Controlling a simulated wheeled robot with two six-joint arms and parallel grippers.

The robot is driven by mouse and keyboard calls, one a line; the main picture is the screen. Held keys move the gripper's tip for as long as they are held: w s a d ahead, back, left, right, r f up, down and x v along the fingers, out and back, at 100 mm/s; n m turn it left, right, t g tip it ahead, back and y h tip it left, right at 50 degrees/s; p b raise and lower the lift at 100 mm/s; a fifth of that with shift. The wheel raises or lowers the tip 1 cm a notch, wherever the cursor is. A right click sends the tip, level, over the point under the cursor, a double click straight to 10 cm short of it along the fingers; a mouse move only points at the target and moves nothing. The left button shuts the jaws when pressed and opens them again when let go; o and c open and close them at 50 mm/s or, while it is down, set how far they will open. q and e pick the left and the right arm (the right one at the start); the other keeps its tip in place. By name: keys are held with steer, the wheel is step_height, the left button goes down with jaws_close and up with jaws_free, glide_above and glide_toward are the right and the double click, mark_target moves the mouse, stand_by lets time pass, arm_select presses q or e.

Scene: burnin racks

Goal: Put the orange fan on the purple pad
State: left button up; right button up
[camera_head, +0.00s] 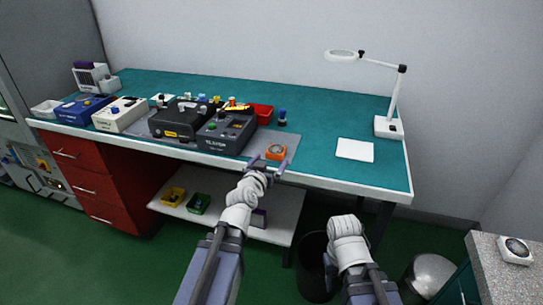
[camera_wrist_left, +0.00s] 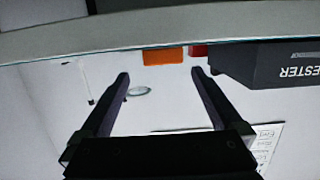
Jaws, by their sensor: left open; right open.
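The orange fan (camera_head: 276,152) is a small square unit with a dark round middle, near the front edge of the teal bench top. In the left wrist view it shows as an orange block (camera_wrist_left: 163,56) at the bench edge, ahead of the gap between my fingers. My left gripper (camera_head: 267,165) is open and empty, just in front of the fan and apart from it; its two fingers show in the left wrist view (camera_wrist_left: 160,73). I cannot make out a purple pad; a small purple thing (camera_head: 259,218) sits on the lower shelf. My right gripper is not visible.
A black tester (camera_head: 226,134) stands left of the fan, with a red tray (camera_head: 261,114) behind. A white sheet (camera_head: 355,150) and a lamp (camera_head: 389,127) are to the right. Yellow (camera_head: 173,196) and green (camera_head: 199,204) bins sit on the lower shelf (camera_head: 281,222).

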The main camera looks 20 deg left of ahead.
mark_target(276, 150)
arm_select(q)
steer(key=r+g+p, duration=0.1)
steer(key=p, duration=0.1)
steer(key=w+r+g+p, duration=0.1)
steer(key=shift+w+d+p, duration=0.1)
steer(key=shift+d+p, duration=0.1)
steer(key=shift+p, duration=0.2)
steer(key=shift+f, duration=0.15)
steer(key=shift+w+a+f, duration=0.1)
steer(key=shift+f, duration=0.15)
steer(key=shift+b+x, duration=0.45)
steer(key=shift+x, duration=0.4)
steer(key=shift+a+b+x, duration=0.2)
steer(key=shift+b+x, duration=0.25)
steer(key=shift+x, duration=1.05)
steer(key=shift+a+b+x, duration=0.15)
steer(key=shift+b+x, duration=0.3)
steer(key=shift+x, duration=1.05)
steer(key=shift+r, duration=0.1)
arm_select(e)
step_height(276, 150, up, 3)
steer(key=shift+f, duration=0.1)
arm_select(q)
steer(key=c, duration=1.4)
steer(key=shift+c, duration=0.2)
